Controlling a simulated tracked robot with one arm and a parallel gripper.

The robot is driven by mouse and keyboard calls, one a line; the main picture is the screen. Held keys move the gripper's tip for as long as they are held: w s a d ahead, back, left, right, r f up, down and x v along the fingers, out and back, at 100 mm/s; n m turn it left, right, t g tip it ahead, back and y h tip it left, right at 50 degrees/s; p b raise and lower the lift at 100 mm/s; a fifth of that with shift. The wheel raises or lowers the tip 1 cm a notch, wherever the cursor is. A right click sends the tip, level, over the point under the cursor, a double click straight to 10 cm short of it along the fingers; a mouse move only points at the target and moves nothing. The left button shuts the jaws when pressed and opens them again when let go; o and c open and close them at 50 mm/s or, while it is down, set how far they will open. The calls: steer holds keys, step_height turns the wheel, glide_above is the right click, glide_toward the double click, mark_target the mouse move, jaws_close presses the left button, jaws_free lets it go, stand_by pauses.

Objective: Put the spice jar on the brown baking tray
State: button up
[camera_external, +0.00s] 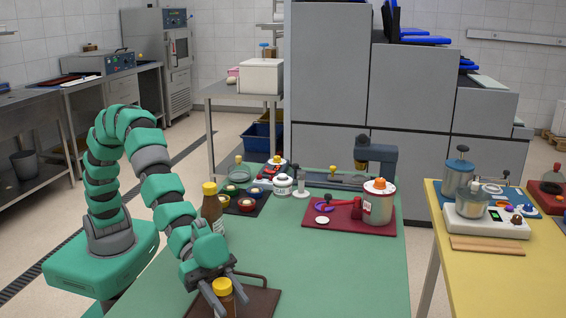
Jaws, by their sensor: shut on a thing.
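The spice jar (223,287) has a yellow lid and a brown body, and it shows at the bottom of the view. My gripper (222,301) points down and is shut on the jar, its fingers at either side of it. The brown baking tray (262,302) lies on the green table, with a dark handle at its far edge. The jar appears over the tray's left part. Its lower end is cut off by the picture's edge, so I cannot tell whether it touches the tray.
A brown bottle with a yellow cap (211,212) stands close behind my arm. A dark red tray (340,227) with a white canister (378,206) lies farther right. The green table (310,265) is clear between them and the brown tray.

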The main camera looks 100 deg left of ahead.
steer(key=shift+f, duration=0.15)
steer(key=o, duration=1)
steer(key=shift+o, duration=0.2)
steer(key=shift+s+r, duration=0.1)
steer(key=shift+r, duration=0.1)
steer(key=p+v, duration=0.3)
steer(key=v, duration=0.9)
steer(key=shift+f, duration=0.2)
